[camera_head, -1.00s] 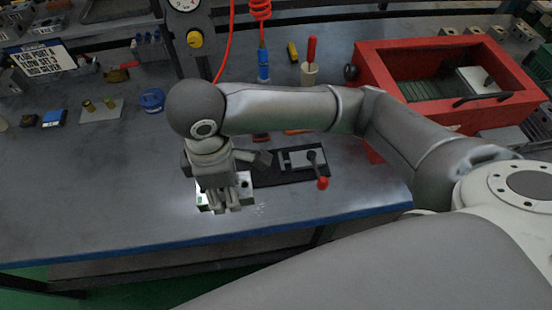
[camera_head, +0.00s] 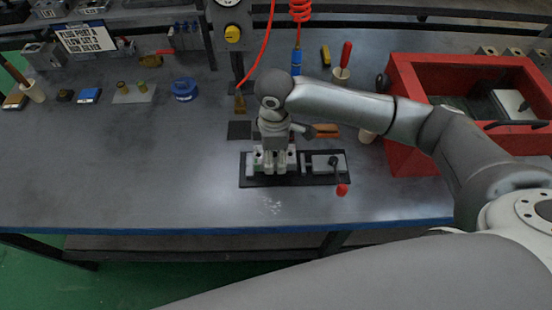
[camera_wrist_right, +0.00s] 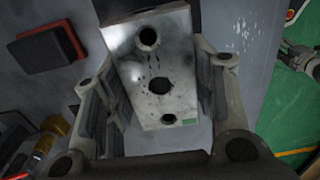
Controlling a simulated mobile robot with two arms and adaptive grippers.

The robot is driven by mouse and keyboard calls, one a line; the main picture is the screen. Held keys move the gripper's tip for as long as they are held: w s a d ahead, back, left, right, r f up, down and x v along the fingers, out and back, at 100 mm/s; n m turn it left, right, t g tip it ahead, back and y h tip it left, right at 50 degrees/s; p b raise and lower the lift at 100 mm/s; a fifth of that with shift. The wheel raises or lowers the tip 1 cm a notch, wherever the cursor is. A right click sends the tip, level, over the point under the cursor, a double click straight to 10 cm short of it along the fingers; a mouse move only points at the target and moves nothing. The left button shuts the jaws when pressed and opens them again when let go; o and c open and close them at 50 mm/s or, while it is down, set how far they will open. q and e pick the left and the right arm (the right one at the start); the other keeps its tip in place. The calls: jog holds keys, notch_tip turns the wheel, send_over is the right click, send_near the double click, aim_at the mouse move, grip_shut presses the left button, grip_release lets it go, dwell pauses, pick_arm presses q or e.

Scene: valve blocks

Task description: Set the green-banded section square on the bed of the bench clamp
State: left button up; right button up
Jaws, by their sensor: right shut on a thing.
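The green-banded section is a pale metal block (camera_wrist_right: 155,75) with several round holes and a small green mark near its lower end in the right wrist view. My right gripper (camera_head: 274,168) is shut on it, with fingers on both sides of the block. In the head view they are over the left part of the bench clamp, whose dark base (camera_head: 310,182) lies on the bench. The fingers mostly hide the block there; I cannot tell whether it touches the bed. The clamp's slide (camera_head: 322,164) and red lever knob (camera_head: 342,190) are to the right. A grey gripper-like part, seemingly my left gripper (camera_wrist_right: 303,62), shows at the right wrist view's edge.
A red open box (camera_head: 402,120) stands at the right. A blue tape roll (camera_head: 185,89) and small blocks lie at the back left. A red hose (camera_head: 262,60) hangs behind my right arm. The bench is clear at left and front, down to its blue edge (camera_head: 180,232).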

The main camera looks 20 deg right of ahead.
aim_at(276, 162)
jog(key=shift+w+d+f+p, duration=0.1)
jog(key=shift+f+p, duration=0.1)
jog(key=shift+f, duration=0.7)
jog(key=shift+w+d+f+p, duration=0.1)
jog(key=shift+f+p, duration=0.05)
jog(key=shift+f, duration=0.7)
jog(key=shift+f, duration=0.15)
jog(key=o, duration=1.5)
notch_tip(276, 162, up, 12)
jog(key=shift+r+b, duration=0.15)
jog(key=shift+b, duration=0.3)
